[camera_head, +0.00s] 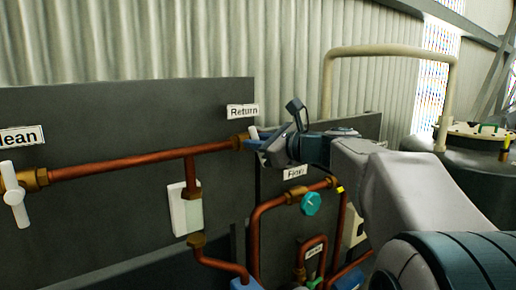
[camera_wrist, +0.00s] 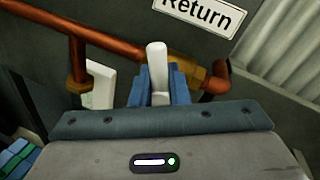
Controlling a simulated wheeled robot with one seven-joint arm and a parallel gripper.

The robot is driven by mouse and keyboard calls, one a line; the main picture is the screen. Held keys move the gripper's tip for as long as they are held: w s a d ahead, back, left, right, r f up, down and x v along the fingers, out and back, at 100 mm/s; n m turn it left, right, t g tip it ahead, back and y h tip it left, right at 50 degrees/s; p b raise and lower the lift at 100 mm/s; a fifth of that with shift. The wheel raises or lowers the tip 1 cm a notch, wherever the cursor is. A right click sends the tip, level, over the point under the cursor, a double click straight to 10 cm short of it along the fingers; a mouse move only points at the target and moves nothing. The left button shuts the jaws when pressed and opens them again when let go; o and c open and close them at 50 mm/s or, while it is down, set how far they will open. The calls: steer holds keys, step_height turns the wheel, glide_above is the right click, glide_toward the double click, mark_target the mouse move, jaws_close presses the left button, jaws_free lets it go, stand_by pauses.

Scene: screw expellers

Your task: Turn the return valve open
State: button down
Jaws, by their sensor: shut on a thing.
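The return valve (camera_wrist: 188,70) is a brass body on a copper pipe, just below the white "Return" sign (camera_wrist: 202,12). Its pale handle (camera_wrist: 157,62) stands up close to upright in the wrist view. My gripper (camera_wrist: 158,88) has its blue fingers on both sides of the handle and is shut on it. In the head view my gripper (camera_head: 262,146) reaches the valve from the right and hides most of it. The "Return" sign also shows there (camera_head: 242,112).
A copper pipe (camera_head: 130,163) runs left to a white-handled valve (camera_head: 15,198) under the "lean" sign. A white box (camera_head: 183,208) hangs below the pipe. A teal-knobbed valve (camera_head: 311,203) and more copper pipes sit below my arm. A dark tank (camera_head: 465,170) stands at the right.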

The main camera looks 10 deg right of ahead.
steer(key=n, duration=0.1)
steer(key=n+b, duration=0.2)
steer(key=shift+s+a+f+h, duration=0.1)
steer(key=shift+a+f+h, duration=0.15)
steer(key=shift+f+h, duration=0.15)
steer(key=n+h+b, duration=0.1)
steer(key=n+b, duration=0.1)
steer(key=n, duration=0.1)
steer(key=shift+a+f+b, duration=0.15)
steer(key=shift+b, duration=0.15)
steer(key=n+b, duration=0.1)
steer(key=n+h+b, duration=0.1)
steer(key=shift+s+a+f+n, duration=0.1)
steer(key=shift+f+n, duration=0.1)
steer(key=shift+n, duration=0.2)
steer(key=shift+f+n+h+b, duration=0.1)
steer(key=shift+n+h+b, duration=0.5)
steer(key=shift+n+b, duration=0.3)
steer(key=c, duration=1.5)
jaws_free()
